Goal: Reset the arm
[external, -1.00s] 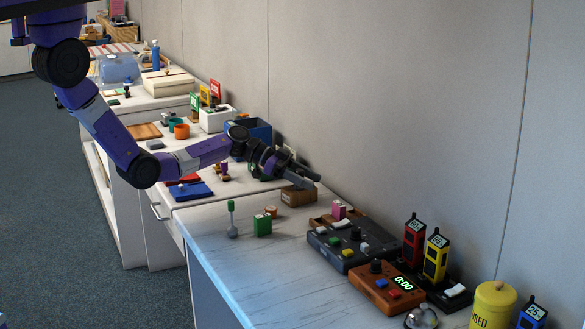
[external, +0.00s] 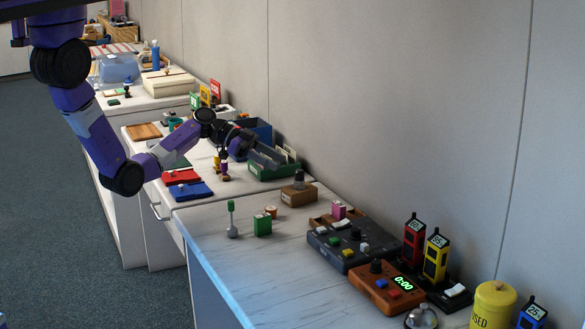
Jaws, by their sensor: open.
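My arm, purple and grey, reaches in from the upper left in the external view. My gripper (external: 264,157) is over the green box (external: 272,172) with upright cards in it, on the middle counter. The gripper's jaws are open, and nothing shows between them. Whether the fingertips touch the box or the cards cannot be told from this angle. A small brown box (external: 298,195) with a dark-topped grey object (external: 298,180) standing in it is to the right of the gripper, apart from it.
Blue (external: 194,191) and red (external: 181,177) pads lie left of the gripper. A blue bin (external: 258,130) stands behind it by the wall. The near counter holds a dark control box (external: 350,245), an orange timer (external: 387,288) and a green block (external: 262,225).

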